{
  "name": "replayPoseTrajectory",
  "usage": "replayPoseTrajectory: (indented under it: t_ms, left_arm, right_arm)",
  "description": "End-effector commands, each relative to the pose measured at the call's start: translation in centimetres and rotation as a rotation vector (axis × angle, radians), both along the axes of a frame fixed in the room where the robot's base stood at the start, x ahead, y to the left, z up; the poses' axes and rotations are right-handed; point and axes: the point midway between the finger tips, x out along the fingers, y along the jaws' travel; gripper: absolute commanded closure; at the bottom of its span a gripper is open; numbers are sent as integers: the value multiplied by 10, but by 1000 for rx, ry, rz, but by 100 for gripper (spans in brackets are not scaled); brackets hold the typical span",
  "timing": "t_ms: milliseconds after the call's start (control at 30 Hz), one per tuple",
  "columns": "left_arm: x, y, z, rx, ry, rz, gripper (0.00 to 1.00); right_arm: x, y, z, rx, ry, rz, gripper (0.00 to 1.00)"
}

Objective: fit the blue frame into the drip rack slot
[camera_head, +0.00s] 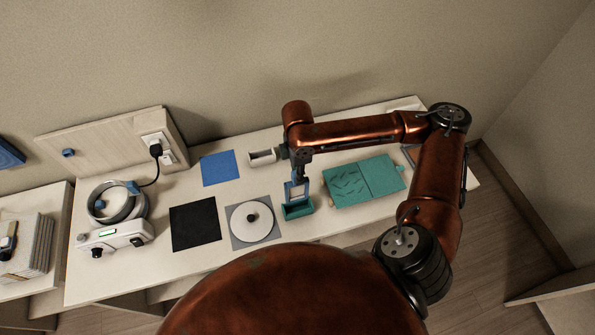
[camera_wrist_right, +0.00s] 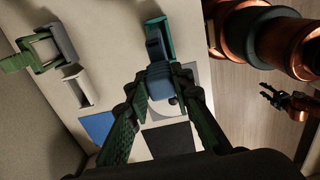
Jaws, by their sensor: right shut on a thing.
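The blue frame (camera_head: 297,190) is upright, an open rectangle with its top in my right gripper (camera_head: 299,168). The jaws are shut on it. The teal drip rack (camera_head: 298,211) stands on the table directly below. The frame's lower end overlaps the rack's top in the head view; I cannot tell whether it is in the slot. In the right wrist view the blue frame (camera_wrist_right: 160,78) is between the fingertips, and the teal rack (camera_wrist_right: 165,42) shows just beyond. My left gripper (camera_wrist_right: 268,93) seems to be the small dark one at the right there, its jaws unclear.
A white open box (camera_head: 262,157) stands left of the gripper. A teal mat (camera_head: 385,174) lies to the right. A white disc (camera_head: 241,226) on a grey sheet, a black mat (camera_head: 195,222) and a blue mat (camera_head: 219,168) lie to the left. The wax warmer (camera_head: 115,237) is at far left.

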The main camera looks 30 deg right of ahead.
Motion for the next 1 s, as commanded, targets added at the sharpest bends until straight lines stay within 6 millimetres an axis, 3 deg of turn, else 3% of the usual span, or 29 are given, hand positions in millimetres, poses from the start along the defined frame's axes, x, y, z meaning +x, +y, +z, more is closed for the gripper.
replayPoseTrajectory:
  t_ms: [67, 200, 600, 1000]
  left_arm:
    - [10, 0, 10, 0, -12, -2, 60]
    - [19, -1, 4, -2, -26, -4, 60]
    - [14, -1, -3, -1, -19, -3, 60]
    - [8, -1, -4, -1, -11, -2, 60]
  right_arm:
    - [-1, -1, 3, 0, 1, -1, 100]
    - [-1, -2, -12, 0, 1, -3, 100]
    - [-1, -1, -39, 0, 0, -3, 100]
    - [-1, -2, -46, 0, -1, -3, 100]
